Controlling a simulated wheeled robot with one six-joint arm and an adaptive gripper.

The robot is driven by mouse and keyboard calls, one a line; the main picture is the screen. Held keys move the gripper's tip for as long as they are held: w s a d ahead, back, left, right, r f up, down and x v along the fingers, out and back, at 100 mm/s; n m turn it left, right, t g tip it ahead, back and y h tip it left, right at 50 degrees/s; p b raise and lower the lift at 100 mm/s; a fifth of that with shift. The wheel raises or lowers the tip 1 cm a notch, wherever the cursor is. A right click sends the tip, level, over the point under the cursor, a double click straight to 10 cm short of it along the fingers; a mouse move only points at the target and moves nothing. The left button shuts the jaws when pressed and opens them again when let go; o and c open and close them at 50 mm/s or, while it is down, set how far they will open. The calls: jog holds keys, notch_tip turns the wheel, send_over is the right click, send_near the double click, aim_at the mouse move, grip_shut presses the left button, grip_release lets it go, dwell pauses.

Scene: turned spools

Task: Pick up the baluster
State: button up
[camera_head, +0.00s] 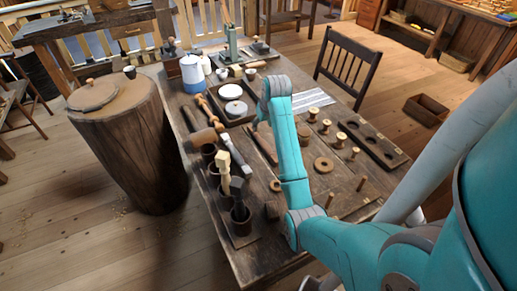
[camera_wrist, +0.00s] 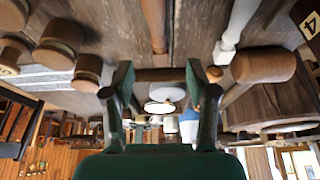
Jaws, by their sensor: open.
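I cannot tell for certain which long piece is the baluster. A brown slim piece (camera_wrist: 155,22) lies on the table in the wrist view, in line with the gap between my fingers. A pale grey turned piece with a bulging end (camera_wrist: 236,22) lies to its right. A twisted brown spindle (camera_head: 208,111) lies left of the tray in the head view. My gripper (camera_wrist: 160,68) is open, with nothing between its fingers touching them; the tray's edge shows behind the gap. In the head view my arm hides the gripper.
A dark tray with white discs (camera_head: 233,92), a mallet (camera_head: 206,137) and a blue-white jug (camera_head: 190,72) stand on the crowded table. Several wooden spools (camera_wrist: 60,40) stand to one side. Upright tools in pots (camera_head: 240,212) line the near left edge. A stump (camera_head: 140,150) stands left.

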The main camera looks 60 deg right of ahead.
send_over(260, 137)
jog(key=s+a, duration=0.1)
notch_tip(260, 137, down, 5)
jog(key=shift+a, duration=0.15)
jog(key=shift+s+x, duration=0.15)
jog(key=shift+x, duration=1.2)
jog(key=shift+s+x, duration=0.15)
jog(key=shift+x, duration=1.15)
jog(key=shift+f, duration=0.1)
grip_shut()
